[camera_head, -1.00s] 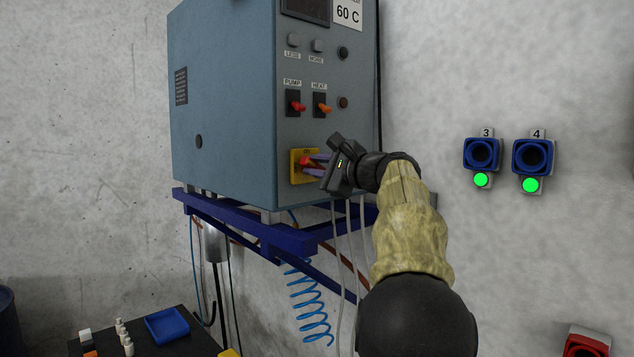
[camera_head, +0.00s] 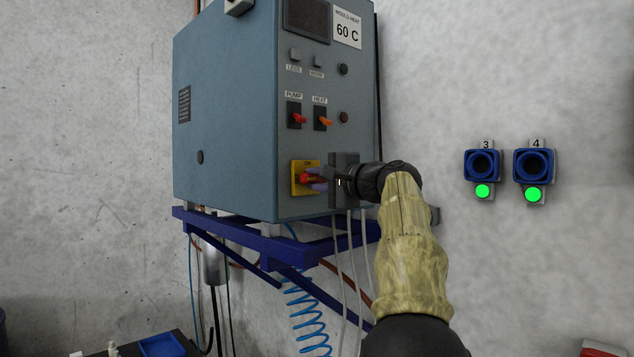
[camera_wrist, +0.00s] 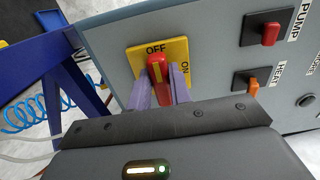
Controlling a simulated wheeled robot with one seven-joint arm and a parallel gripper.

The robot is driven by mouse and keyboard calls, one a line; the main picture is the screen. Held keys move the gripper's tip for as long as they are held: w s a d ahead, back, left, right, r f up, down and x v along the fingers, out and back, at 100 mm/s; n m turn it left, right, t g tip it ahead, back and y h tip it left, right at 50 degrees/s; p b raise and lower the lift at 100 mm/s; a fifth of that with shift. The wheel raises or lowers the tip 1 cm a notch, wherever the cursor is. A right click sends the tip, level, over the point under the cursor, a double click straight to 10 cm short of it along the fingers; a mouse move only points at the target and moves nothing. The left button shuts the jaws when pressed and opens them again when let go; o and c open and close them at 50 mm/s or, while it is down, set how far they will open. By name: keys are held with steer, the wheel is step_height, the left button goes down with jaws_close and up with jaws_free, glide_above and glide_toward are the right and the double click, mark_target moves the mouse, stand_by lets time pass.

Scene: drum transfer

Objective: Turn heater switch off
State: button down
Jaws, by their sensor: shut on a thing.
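The heater box (camera_head: 225,110) is a blue-grey cabinet with a red rotary switch handle (camera_head: 305,178) on a yellow plate (camera_head: 297,168) low on its front. In the wrist view, the red handle (camera_wrist: 154,64) has its yellow-striped end pointing at the OFF mark; ON is to the right on the yellow plate (camera_wrist: 179,47). My gripper (camera_head: 318,180) is shut on the red handle, with a purple finger on each side, also seen in the wrist view (camera_wrist: 160,85). The fingers partly hide the handle. An orange HEAT toggle (camera_head: 325,121) and a red PUMP toggle (camera_head: 299,118) sit above.
A blue bracket (camera_head: 270,243) carries the box, with hoses and a blue coiled hose (camera_head: 305,300) below. Blue sockets (camera_head: 482,165) with green lights are on the wall to the right. A blue tray (camera_head: 162,345) lies at the lower left.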

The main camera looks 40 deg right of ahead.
steer(key=shift+f, duration=0.2)
steer(key=c, duration=1.6)
jaws_free()
steer(key=o, duration=0.3)
steer(key=shift+s+r, duration=0.1)
steer(key=s+b, duration=0.1)
steer(key=s, duration=0.4)
steer(key=s+d+b, duration=0.1)
steer(key=s+b, duration=0.1)
steer(key=s, duration=0.4)
steer(key=s+b, duration=0.1)
steer(key=s, duration=0.5)
steer(key=shift+s+d+b, duration=0.15)
steer(key=shift+b, duration=0.2)
